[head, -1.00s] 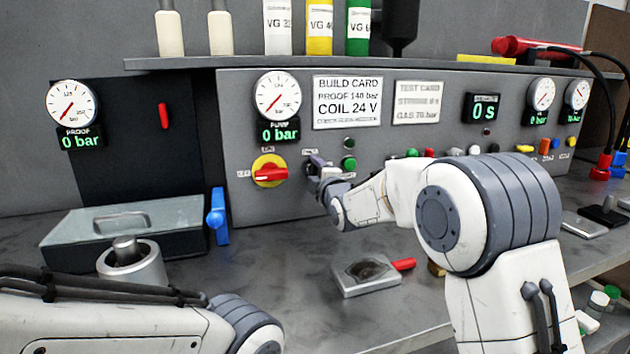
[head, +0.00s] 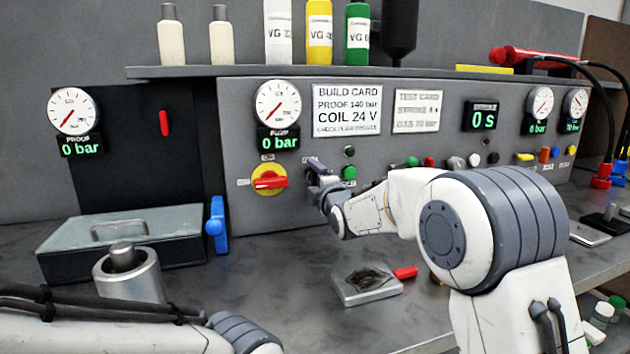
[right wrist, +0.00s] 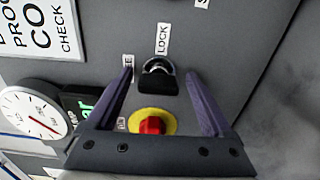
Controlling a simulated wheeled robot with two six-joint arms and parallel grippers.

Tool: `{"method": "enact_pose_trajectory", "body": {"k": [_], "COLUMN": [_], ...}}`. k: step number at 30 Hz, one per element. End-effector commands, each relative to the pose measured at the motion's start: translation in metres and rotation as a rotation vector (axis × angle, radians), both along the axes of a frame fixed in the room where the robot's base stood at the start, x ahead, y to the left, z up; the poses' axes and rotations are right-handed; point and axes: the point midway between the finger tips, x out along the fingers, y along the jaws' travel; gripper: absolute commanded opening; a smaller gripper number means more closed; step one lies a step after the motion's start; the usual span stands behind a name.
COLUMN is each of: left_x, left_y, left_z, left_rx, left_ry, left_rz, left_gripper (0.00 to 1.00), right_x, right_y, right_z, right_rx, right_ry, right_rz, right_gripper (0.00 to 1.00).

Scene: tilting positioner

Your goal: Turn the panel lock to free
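The panel lock (right wrist: 158,68) shows in the right wrist view as a round metal keyswitch with a black key grip. A LOCK label (right wrist: 163,38) sits beside it, and another label, mostly hidden by a finger, ends in E. My right gripper (right wrist: 159,80) is open, with its two dark fingers on either side of the key grip. In the head view my right gripper (head: 318,170) is at the panel and hides the lock. My left gripper is out of view; only part of my left arm shows at lower left.
A red and yellow rotary switch (head: 269,180) is just left of my right gripper. A green button (head: 349,172) is close on its right. A shelf with bottles (head: 320,30) overhangs the panel. A small metal block with a red handle (head: 366,284) lies on the bench below.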

Motion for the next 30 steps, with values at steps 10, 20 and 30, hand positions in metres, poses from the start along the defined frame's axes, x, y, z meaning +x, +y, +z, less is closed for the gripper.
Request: {"method": "enact_pose_trajectory", "body": {"k": [10, 20, 30], "left_x": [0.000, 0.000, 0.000], "left_y": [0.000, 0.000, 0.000], "left_z": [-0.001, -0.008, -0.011], "left_rx": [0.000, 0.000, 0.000], "left_ry": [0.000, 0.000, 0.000], "left_rz": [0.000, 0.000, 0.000], "left_gripper": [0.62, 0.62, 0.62], "right_x": [-0.006, -0.060, -0.098], "right_y": [-0.002, -0.020, -0.032], "right_z": [0.002, 0.001, 0.001], "right_rx": [0.003, 0.002, 0.002], "right_ry": [-0.003, -0.003, -0.002], "right_rz": [-0.001, -0.001, 0.000], "right_gripper": [0.85, 0.85, 0.85]}}
